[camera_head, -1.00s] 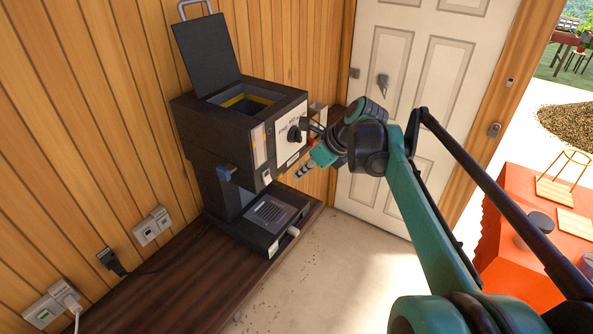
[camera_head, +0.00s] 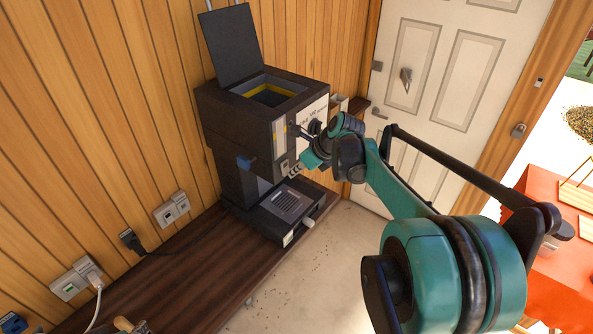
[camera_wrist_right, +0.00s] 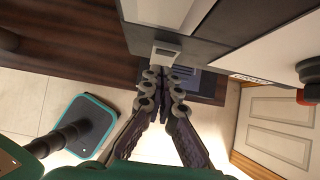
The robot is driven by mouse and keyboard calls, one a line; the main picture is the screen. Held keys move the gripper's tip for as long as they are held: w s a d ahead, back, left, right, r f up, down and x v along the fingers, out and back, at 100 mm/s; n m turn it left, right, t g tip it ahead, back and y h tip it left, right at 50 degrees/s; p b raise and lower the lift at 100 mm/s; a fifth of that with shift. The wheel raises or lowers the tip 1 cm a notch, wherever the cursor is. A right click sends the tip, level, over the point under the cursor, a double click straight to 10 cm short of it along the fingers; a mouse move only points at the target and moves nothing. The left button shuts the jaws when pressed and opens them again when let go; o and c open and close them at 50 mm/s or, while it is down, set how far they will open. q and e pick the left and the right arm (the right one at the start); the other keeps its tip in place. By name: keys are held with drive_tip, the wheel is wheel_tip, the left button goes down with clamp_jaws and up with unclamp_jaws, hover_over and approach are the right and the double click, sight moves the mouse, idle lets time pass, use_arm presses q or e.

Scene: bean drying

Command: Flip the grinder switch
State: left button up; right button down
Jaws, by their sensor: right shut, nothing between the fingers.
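The black grinder (camera_head: 240,100) stands on the dark wooden counter against the plank wall, its lid raised. A small pale switch plate (camera_head: 285,168) sits low on its front, and shows as a grey-white block (camera_wrist_right: 166,52) in the right wrist view. My right gripper (camera_head: 294,172) is shut and empty, close to the switch plate. In the right wrist view its fingertips (camera_wrist_right: 163,76) are together just below the block. I cannot tell whether they touch it, or which way the switch is set. My left gripper is not in view.
A black dial (camera_head: 315,127) is on the grinder's front above my gripper. Wall sockets (camera_head: 172,209) and a plugged-in cable are at the left. A white door (camera_head: 440,75) and an orange-red covered table (camera_head: 545,190) are at the right. The counter's left part is largely clear.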

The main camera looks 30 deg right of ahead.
drive_tip(key=shift+f, duration=0.1)
drive_tip(key=shift+w+a+t+b, duration=0.1)
drive_tip(key=shift+w+t+b, duration=0.1)
drive_tip(key=shift+t+b, duration=0.25)
drive_tip(key=shift+r+p, duration=0.55)
drive_tip(key=shift+r, duration=0.25)
